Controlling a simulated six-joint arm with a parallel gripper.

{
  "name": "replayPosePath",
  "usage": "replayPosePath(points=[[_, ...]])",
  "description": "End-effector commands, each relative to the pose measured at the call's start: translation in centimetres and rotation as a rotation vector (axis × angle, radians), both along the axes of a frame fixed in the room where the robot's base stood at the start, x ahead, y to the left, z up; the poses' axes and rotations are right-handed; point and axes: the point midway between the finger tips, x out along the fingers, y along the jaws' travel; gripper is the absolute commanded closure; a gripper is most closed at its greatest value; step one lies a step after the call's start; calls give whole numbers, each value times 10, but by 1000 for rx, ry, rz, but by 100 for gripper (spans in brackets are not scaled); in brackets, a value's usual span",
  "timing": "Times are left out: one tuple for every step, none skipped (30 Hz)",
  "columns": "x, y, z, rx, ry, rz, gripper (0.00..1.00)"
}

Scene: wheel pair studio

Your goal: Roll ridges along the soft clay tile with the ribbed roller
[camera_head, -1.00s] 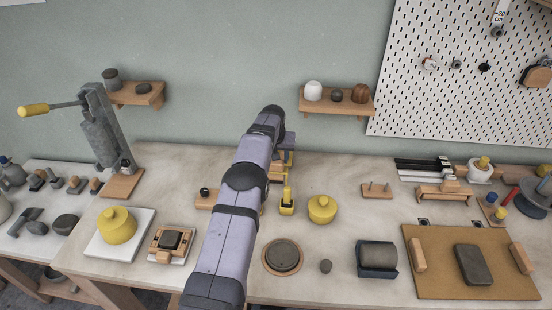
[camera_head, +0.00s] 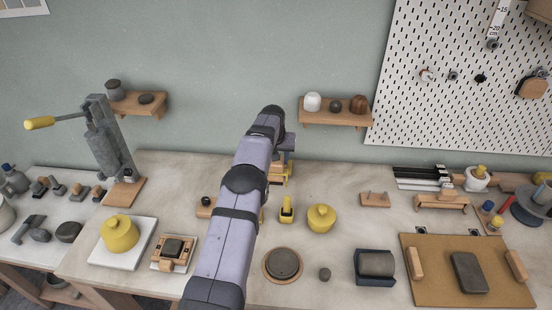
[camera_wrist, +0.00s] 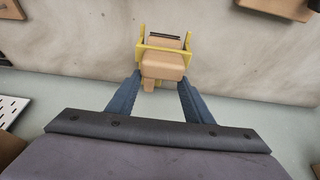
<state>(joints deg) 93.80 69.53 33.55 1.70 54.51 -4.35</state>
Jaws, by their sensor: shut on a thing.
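My gripper (camera_wrist: 161,80) is shut on the tan handle block of the ribbed roller (camera_wrist: 163,66), which has a yellow frame and a dark strip at its far side. The ribs cannot be made out. In the head view the roller's yellow and tan parts (camera_head: 279,173) show beyond my arm, partly hidden by it. It appears held above the back of the table; the exact gap cannot be told. The soft clay tile (camera_head: 469,272), a dark grey rounded slab, lies flat on a tan board (camera_head: 425,292) at the front right, well away from my gripper.
Wooden blocks (camera_head: 415,264) and (camera_head: 516,265) flank the tile. A blue tray (camera_head: 376,281) with a grey piece stands left of the board. A yellow pot (camera_head: 321,219), a small yellow piece (camera_head: 287,210) and a round disc (camera_head: 283,265) occupy the table's middle.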

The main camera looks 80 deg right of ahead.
Motion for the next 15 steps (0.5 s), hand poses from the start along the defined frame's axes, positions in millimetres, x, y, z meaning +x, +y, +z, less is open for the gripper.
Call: replayPosePath(points=[[1, 0, 2, -3, 1, -4, 85], [2, 0, 3, -3, 0, -8, 85], [3, 1, 3, -2, 0, -15, 85], [3, 2, 3, -1, 0, -22, 85], [4, 3, 3, -1, -1, -30, 85], [6, 5, 4, 1, 0, -42, 85], [7, 7, 4, 3, 0, -56, 85], [9, 9, 6, 3, 0, -73, 85], [11, 12, 6, 6, 0, -96, 85], [13, 16, 7, 8, 0, -119, 85], [16, 19, 8, 11, -1, -144, 85], [20, 25, 9, 14, -1, -181, 85], [22, 29, 11, 17, -1, -211, 85], [25, 34, 12, 21, -2, -244, 85], [29, 41, 13, 25, -3, -287, 85]])
